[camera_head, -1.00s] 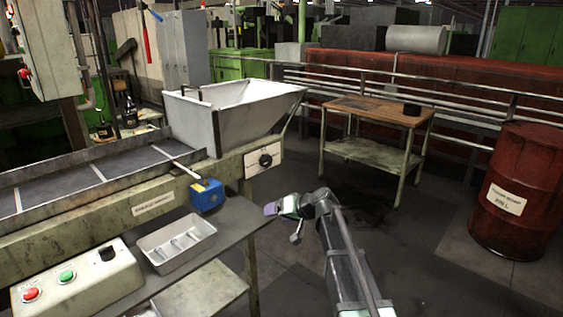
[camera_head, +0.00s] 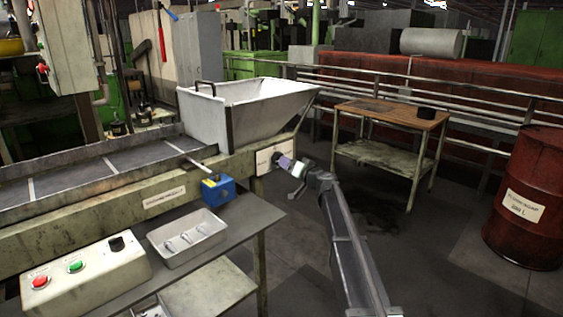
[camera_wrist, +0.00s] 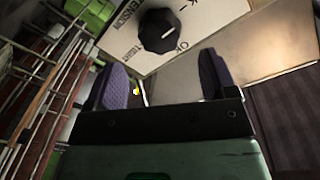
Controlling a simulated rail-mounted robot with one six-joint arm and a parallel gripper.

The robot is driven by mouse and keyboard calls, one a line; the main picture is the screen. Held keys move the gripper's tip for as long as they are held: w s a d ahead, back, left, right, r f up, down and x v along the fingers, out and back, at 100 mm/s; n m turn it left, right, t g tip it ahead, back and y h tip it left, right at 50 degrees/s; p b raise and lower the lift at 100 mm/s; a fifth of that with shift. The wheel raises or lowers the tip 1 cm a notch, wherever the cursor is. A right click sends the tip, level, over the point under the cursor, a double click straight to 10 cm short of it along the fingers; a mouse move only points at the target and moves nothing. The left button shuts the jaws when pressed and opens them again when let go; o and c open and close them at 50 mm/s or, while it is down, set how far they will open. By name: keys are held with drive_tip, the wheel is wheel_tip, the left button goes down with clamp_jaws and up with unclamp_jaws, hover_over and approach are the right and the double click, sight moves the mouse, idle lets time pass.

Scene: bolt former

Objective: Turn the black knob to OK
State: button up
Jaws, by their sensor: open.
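The black knob (camera_wrist: 160,31) sits on a white plate (camera_wrist: 205,20) in the wrist view. A short white mark shows on the knob's right part. An "OK" label is printed just below and right of it, and "TIGHT" is below left. I cannot tell whether the mark lines up exactly with "OK". In the head view the plate (camera_head: 263,158) is on the conveyor's end, and my gripper hides most of the knob. My gripper (camera_head: 283,162) is in front of the plate. In the wrist view its purple fingers (camera_wrist: 162,75) are open, empty and apart from the knob.
A metal tray (camera_head: 187,238) and a control box (camera_head: 85,270) stand on the lower shelf. A wooden-topped table (camera_head: 390,115) and a red drum (camera_head: 530,200) are to the right.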

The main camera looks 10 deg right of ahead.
sight(278, 159)
drive_tip(key=x, duration=0.5)
drive_tip(key=shift+w+a, duration=0.2)
drive_tip(key=shift+w, duration=0.15)
drive_tip(key=c, duration=0.9)
drive_tip(key=shift+d+m+g+y+p, duration=0.15)
drive_tip(key=shift+m+g+p, duration=0.25)
drive_tip(key=shift+m, duration=3.8)
drive_tip(key=shift+a+m+g+y+p, duration=0.1)
drive_tip(key=shift+m+g+y+p, duration=0.25)
drive_tip(key=shift+m, duration=3.85)
